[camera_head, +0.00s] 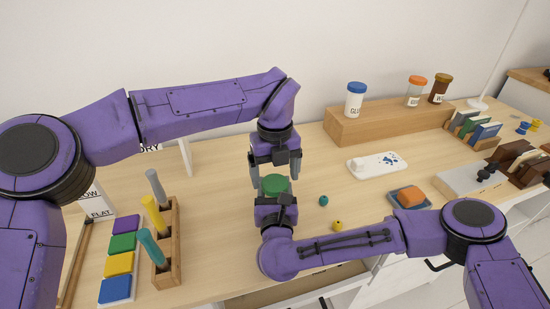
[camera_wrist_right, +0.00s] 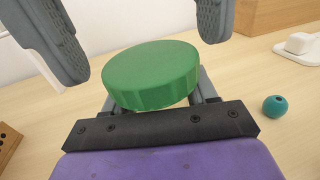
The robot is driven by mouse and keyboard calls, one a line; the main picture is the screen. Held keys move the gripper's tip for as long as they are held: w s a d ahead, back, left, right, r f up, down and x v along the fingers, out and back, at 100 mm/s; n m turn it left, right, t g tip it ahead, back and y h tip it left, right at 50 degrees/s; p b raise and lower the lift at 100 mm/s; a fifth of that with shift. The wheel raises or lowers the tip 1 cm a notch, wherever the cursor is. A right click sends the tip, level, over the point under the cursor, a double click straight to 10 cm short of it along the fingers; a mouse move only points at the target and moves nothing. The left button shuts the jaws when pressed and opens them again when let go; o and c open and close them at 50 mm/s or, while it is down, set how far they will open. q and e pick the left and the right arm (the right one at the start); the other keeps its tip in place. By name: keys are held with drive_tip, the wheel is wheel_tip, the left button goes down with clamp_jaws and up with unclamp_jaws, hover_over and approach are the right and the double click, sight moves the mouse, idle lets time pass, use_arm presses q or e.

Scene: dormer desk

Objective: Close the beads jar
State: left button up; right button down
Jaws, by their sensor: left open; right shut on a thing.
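The beads jar's round green lid (camera_head: 273,184) shows in the middle of the desk and large in the right wrist view (camera_wrist_right: 152,76). The jar body under it is hidden, so I cannot tell how firmly the lid sits. My right gripper (camera_head: 274,193) reaches in from the front, with its fingers at both sides just under the lid, shut on the jar. My left gripper (camera_head: 275,172) points down from above. Its two fingers are open, one at each side above the lid, and in the right wrist view they appear apart from it.
A teal bead (camera_head: 323,201) and a yellow bead (camera_head: 338,225) lie right of the jar. A wooden holder with upright tools (camera_head: 172,260) and colored blocks (camera_head: 119,264) stand left. A wooden riser (camera_head: 385,122) with several jars is behind. A white device (camera_head: 377,163) lies before it.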

use_arm(q)
drive_tip(key=shift+f, duration=0.65)
drive_tip(key=c, duration=1.1)
drive_tip(key=m, duration=0.6)
drive_tip(key=shift+d, duration=0.1)
drive_tip(key=o, duration=1.2)
